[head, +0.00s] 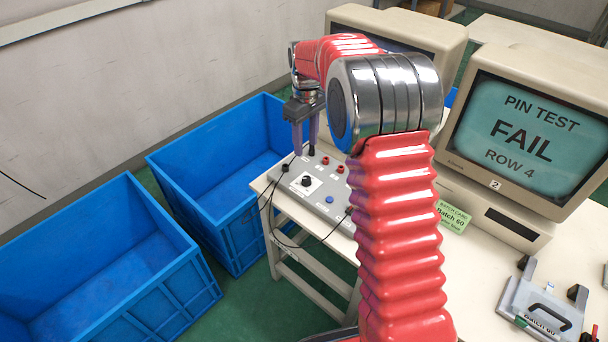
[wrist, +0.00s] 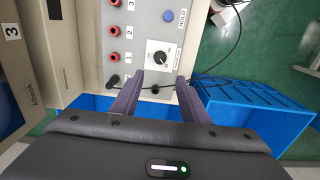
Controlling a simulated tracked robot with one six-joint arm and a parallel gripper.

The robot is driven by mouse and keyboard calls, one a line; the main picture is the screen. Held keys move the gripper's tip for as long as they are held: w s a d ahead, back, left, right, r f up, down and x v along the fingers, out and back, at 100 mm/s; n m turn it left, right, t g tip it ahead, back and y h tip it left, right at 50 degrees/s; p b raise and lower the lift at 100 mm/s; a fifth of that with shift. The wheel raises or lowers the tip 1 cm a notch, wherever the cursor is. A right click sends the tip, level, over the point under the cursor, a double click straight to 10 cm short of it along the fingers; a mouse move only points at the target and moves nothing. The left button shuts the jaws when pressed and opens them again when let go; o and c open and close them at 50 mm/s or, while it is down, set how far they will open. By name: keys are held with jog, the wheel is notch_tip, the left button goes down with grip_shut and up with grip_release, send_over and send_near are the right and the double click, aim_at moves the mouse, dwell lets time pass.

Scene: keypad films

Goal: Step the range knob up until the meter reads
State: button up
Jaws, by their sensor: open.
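The range knob (head: 306,181) is a black dial on a white plate, on the grey meter box at the table's left end. In the wrist view the knob (wrist: 161,57) lies beyond the fingertips, its pointer too small to read. My gripper (head: 305,150) hangs over the far part of the box. Its two purple fingers (wrist: 157,82) are apart with nothing between them, and the knob is not between them. No meter reading shows on the box (wrist: 140,40); my arm hides part of it in the head view.
Red sockets (head: 340,169), a blue button (head: 329,199) and black leads share the box top. Blue crates (head: 215,215) stand left of the table. A monitor (head: 530,130) reads "PIN TEST FAIL ROW 4". A grey fixture (head: 540,310) lies at the right.

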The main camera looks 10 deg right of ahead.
aim_at(306, 178)
jog(key=shift+f, duration=0.15)
notch_tip(306, 178, down, 14)
jog(key=shift+r, duration=0.25)
dwell(0.6)
jog(key=shift+c, duration=0.2)
